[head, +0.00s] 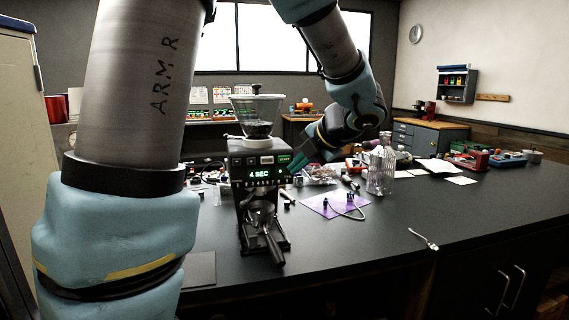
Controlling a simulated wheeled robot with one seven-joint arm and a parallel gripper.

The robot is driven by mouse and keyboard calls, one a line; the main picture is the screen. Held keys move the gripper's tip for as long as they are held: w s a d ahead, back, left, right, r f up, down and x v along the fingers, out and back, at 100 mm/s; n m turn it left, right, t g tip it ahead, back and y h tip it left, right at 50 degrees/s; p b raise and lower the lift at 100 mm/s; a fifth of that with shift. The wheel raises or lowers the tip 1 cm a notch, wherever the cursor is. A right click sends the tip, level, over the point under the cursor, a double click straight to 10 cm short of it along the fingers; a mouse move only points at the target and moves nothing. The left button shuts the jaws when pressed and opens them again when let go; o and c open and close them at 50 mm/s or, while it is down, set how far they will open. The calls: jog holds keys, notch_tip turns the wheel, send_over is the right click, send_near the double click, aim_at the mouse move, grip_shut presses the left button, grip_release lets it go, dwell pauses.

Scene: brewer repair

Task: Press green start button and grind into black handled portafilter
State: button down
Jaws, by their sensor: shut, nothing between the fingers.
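The black grinder (236,158) stands on the dark counter, with a clear hopper (256,113) on top. Its display (266,172) reads "4 SEC". The green start button (284,159) is at the upper right of its front. The portafilter (263,212) sits under the spout, its black handle (275,250) pointing toward me and slightly right. I cannot tell whether there are grounds in its basket. My gripper (297,166) is shut and empty, its tips close to the right side of the button. Whether they touch it I cannot tell.
A clear glass bottle (381,170) stands right of the grinder. A purple cloth (330,204) with a grey cable lies in front of it. A small metal tool (424,239) lies farther right. Several loose parts clutter the counter behind. The front right counter is mostly clear.

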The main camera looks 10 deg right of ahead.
aim_at(284, 159)
jog(key=shift+w+a+p, duration=0.15)
jog(key=shift+w+p, duration=0.2)
jog(key=shift+w, duration=0.8)
jog(key=shift+w+a+p, duration=0.15)
jog(key=shift+w+p, duration=0.2)
jog(key=shift+w, duration=0.75)
jog(key=shift+w+r+p, duration=0.1)
jog(key=shift+w+p, duration=0.05)
jog(key=shift+p, duration=0.2)
jog(key=shift+w, duration=0.25)
jog(key=shift+w+a+p, duration=0.1)
jog(key=shift+w+p, duration=0.25)
jog(key=shift+p, duration=0.3)
dwell(0.4)
dwell(0.4)
jog(key=shift+s, duration=0.8)
jog(key=shift+p, duration=0.3)
